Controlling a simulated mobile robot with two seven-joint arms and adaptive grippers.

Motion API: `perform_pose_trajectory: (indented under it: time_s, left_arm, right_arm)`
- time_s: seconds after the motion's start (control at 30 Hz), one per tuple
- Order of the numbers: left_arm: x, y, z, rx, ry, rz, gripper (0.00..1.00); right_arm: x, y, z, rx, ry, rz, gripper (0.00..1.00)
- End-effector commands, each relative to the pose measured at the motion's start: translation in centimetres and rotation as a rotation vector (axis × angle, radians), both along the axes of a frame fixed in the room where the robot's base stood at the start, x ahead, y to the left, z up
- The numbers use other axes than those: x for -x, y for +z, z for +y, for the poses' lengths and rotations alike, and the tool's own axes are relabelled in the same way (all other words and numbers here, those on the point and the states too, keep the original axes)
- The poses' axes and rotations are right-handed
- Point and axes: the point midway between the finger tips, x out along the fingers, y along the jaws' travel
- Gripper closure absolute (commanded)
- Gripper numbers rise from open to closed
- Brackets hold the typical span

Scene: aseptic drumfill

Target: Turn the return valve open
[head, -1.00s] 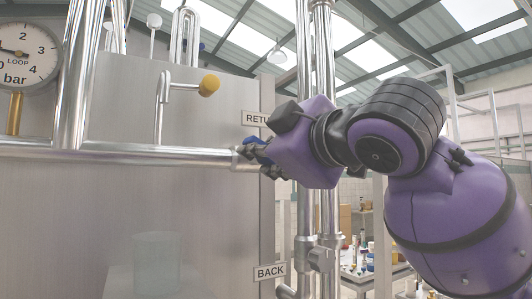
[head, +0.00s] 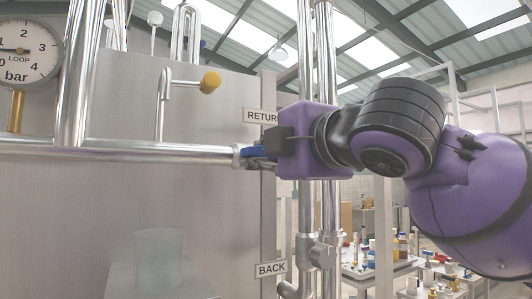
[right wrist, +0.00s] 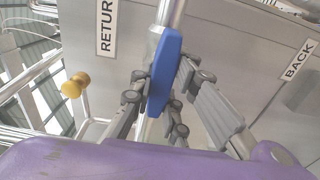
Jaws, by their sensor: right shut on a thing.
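The return valve's blue handle (head: 246,153) sits at the right end of the horizontal steel pipe, just below the RETURN label (head: 261,115). In the right wrist view the blue handle (right wrist: 165,70) is a long flat bar between my fingers. My right gripper (right wrist: 160,88) is shut on it, with a finger on either side. In the head view my right gripper (head: 262,160) reaches in from the right, its purple body roughly level and hiding part of the handle and valve. My left gripper is not in view.
A LOOP bar gauge (head: 25,48) is at the upper left, its needle near 1. A yellow knob (head: 210,81) sticks out above the pipe. Vertical steel pipes (head: 331,215) stand behind my gripper. A BACK label (head: 271,269) is below. A cluttered bench (head: 358,273) stands behind.

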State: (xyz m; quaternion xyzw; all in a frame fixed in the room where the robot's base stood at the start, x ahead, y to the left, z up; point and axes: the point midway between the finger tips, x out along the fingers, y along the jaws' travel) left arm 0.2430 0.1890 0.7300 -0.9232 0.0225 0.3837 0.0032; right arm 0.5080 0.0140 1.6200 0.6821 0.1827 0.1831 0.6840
Motion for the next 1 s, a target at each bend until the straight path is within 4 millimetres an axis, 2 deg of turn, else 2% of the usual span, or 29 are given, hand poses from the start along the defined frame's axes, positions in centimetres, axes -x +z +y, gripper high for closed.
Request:
perform_pose_trajectory:
  time_s: [0.43, 0.47, 0.6, 0.87, 1.0]
  left_arm:
    - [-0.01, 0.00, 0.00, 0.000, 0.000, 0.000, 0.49]
    - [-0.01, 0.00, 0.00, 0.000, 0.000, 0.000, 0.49]
    - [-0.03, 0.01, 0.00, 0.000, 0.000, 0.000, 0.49]
    - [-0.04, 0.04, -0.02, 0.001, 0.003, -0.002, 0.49]
    - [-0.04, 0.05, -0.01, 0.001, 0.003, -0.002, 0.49]
  right_arm:
    - [0.06, -0.15, 0.09, 0.016, 0.002, -0.006, 1.00]
    - [0.05, -0.15, 0.09, 0.016, 0.002, -0.006, 0.82]
    - [0.04, -0.13, 0.08, 0.014, 0.002, -0.006, 0.66]
    - [0.03, -0.06, 0.04, 0.012, 0.001, -0.006, 0.66]
    - [0.72, -0.01, -0.38, 0.011, 0.001, -0.006, 0.66]
